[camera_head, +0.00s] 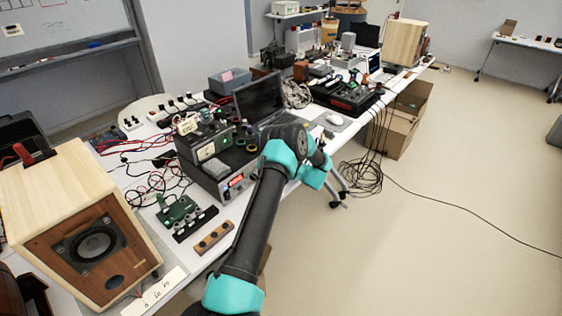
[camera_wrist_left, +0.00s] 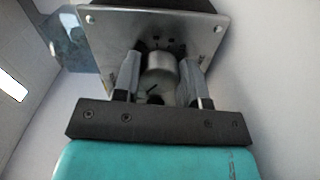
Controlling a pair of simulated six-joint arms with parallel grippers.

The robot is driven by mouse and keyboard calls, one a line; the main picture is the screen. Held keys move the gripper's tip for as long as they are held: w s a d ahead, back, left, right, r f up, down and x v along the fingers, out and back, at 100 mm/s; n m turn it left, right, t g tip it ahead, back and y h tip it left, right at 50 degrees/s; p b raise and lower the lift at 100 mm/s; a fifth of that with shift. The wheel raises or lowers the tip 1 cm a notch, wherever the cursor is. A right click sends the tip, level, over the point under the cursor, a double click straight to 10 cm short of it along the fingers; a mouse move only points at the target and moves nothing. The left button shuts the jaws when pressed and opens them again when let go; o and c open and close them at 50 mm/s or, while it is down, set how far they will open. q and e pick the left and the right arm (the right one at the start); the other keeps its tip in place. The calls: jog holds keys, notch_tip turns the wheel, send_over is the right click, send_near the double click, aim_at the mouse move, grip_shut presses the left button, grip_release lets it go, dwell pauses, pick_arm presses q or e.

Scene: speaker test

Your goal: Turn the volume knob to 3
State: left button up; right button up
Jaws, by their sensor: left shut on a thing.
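In the left wrist view, a silvery round knob (camera_wrist_left: 161,72) stands out from a metal plate (camera_wrist_left: 110,28) with bolts at its corners. My left gripper (camera_wrist_left: 160,66) has one finger on each side of the knob and is shut on it. Small dark marks show on the plate around the knob. A short dark line shows on the knob near the gripper's body. No number can be read. In the head view, my arm reaches up from the bottom to the stacked dark equipment (camera_head: 210,168). The knob and fingertips cannot be made out there. My right gripper is not seen.
A wooden speaker (camera_head: 92,245) stands at the front left of the white table, with another speaker (camera_head: 403,42) at the far end. A laptop (camera_head: 260,98), a green circuit board (camera_head: 177,213) and loose cables crowd the table. The floor at right is mostly open.

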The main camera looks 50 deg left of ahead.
pick_arm(q)
jog(key=o, duration=0.9)
jog(key=shift+o, duration=0.2)
jog(key=w+d, duration=0.2)
jog(key=d, duration=1.5)
jog(key=shift+d, duration=0.15)
